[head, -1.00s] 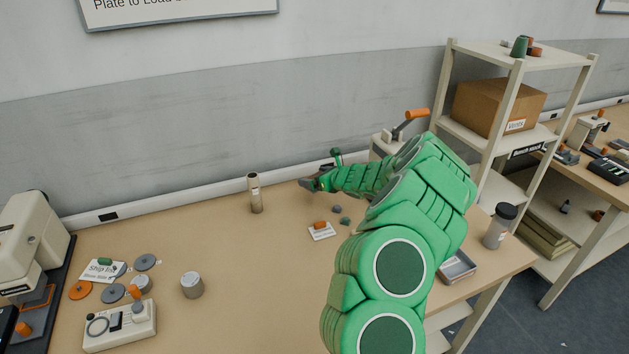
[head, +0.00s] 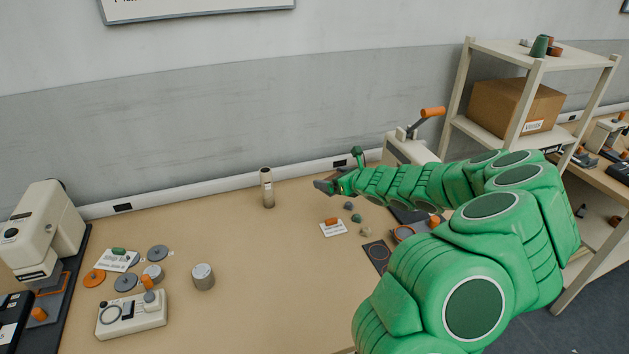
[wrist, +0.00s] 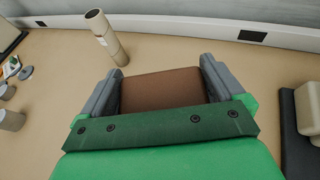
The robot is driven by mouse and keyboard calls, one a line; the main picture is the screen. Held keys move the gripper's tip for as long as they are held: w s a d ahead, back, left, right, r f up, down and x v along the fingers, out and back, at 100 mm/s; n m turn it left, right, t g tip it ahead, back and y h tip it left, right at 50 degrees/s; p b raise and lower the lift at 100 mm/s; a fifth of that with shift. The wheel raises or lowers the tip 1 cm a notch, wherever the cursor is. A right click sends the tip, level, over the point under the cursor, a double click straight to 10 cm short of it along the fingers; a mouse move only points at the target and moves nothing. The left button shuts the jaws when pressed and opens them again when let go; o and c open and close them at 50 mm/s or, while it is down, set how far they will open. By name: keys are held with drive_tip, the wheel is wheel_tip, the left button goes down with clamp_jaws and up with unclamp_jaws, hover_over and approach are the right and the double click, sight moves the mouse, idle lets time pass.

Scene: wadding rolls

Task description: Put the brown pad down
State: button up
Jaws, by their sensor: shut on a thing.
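My gripper (head: 326,186) is at the end of my green arm, over the back of the tan table. In the wrist view, the brown pad (wrist: 162,90) lies between the two grey fingers of my gripper (wrist: 158,82), and they are shut on it. In the head view I cannot make out the pad at the dark fingertips. Whether the pad touches the table is not clear.
A beige cylinder (head: 267,188) stands upright near the wall, left of my gripper. A grey can (head: 203,277) stands left. The table centre is clear.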

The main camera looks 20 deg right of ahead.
drive_tip(key=a+n+g+y, duration=0.3)
drive_tip(key=a+n+y, duration=0.2)
drive_tip(key=a, duration=3.3)
hover_over(204, 218)
drive_tip(key=shift+s+f, duration=0.15)
drive_tip(key=shift+f, duration=4.4)
drive_tip(key=shift+f, duration=0.2)
drive_tip(key=shift+w+f, duration=0.2)
drive_tip(key=shift+f, duration=1.35)
